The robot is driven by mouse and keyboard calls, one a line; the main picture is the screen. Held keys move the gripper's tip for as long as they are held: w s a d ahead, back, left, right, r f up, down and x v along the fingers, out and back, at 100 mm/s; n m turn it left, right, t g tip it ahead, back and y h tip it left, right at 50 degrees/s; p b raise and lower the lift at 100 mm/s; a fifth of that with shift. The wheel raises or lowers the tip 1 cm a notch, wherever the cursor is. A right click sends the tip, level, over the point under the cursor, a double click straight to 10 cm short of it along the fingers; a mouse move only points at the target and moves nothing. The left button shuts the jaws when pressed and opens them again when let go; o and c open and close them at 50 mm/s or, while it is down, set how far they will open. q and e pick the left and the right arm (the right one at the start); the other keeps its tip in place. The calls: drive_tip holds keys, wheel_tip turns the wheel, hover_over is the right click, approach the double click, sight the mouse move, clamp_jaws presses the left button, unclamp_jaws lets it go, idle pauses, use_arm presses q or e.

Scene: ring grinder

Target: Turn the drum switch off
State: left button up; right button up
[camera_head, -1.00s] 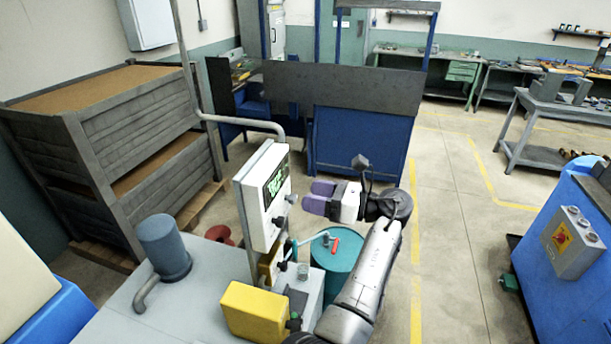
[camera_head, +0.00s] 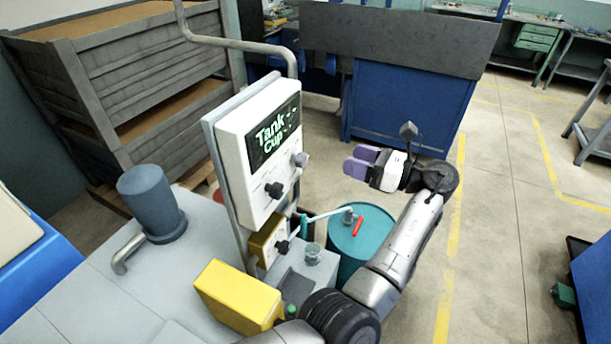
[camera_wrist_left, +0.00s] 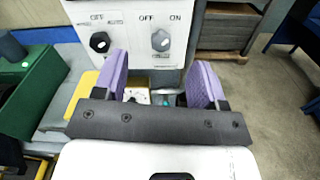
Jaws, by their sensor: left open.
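A white control box (camera_head: 262,150) with a lit display (camera_head: 272,135) carries a black knob (camera_head: 274,190) and a grey knob (camera_head: 300,160). In the left wrist view, the black knob (camera_wrist_left: 100,42) has an OFF label above it, and the grey knob (camera_wrist_left: 161,40) sits under OFF and ON labels. Another black knob (camera_head: 281,247) is on a small yellow-brown box below. I cannot read which one is the drum switch, nor its setting. My left gripper (camera_head: 360,161) is open and empty, apart from the box, to its right, with the fingers facing it. My right gripper is not seen.
A teal drum (camera_head: 350,265) with a red-handled tap stands below my left gripper. A yellow box (camera_head: 236,297) and a clear cup (camera_head: 313,253) are near the control box. A blue cylinder (camera_head: 150,200) stands on the grey machine top.

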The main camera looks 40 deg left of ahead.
use_arm(q)
drive_tip(key=b, duration=0.3)
approach(306, 161)
drive_tip(key=s+v, duration=0.1)
drive_tip(key=v, duration=0.2)
drive_tip(key=x, duration=0.4)
drive_tip(key=b+x, duration=0.1)
drive_tip(key=x, duration=0.4)
drive_tip(key=w+b+x, duration=0.1)
drive_tip(key=x, duration=0.4)
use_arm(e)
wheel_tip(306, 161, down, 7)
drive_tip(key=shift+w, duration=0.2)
use_arm(q)
drive_tip(key=c, duration=0.9)
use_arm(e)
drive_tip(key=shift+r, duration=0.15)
